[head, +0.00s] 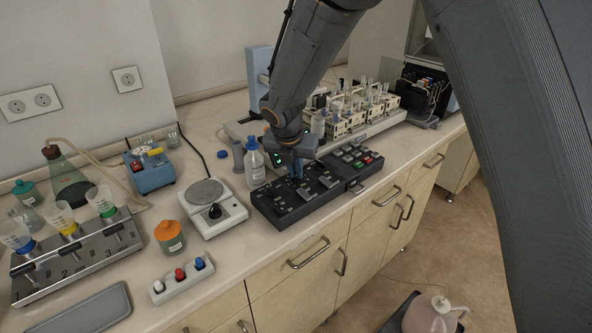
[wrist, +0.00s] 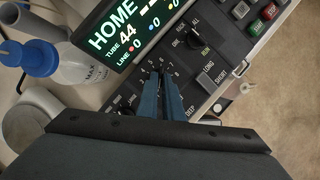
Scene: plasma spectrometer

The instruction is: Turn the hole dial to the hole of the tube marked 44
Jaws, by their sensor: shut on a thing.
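The black control panel (head: 265,203) lies on the bench in the head view. Its display (wrist: 122,40) in the wrist view reads HOME and TUBE 44. My gripper (head: 297,174) reaches down onto the panel. In the wrist view my gripper (wrist: 161,78) has its blue fingers close together, shut on the hole dial at a ring of small numbers, with 4, 5 and 6 readable. The fingers hide the dial's knob, so I cannot tell where its pointer stands. The tube rack (head: 352,118) stands behind the panel; its tube marks are too small to read.
A second dial (wrist: 194,43) and a LONG/SHORT switch (wrist: 208,77) sit right of my fingers. Green and red buttons (wrist: 260,18) are at upper right.

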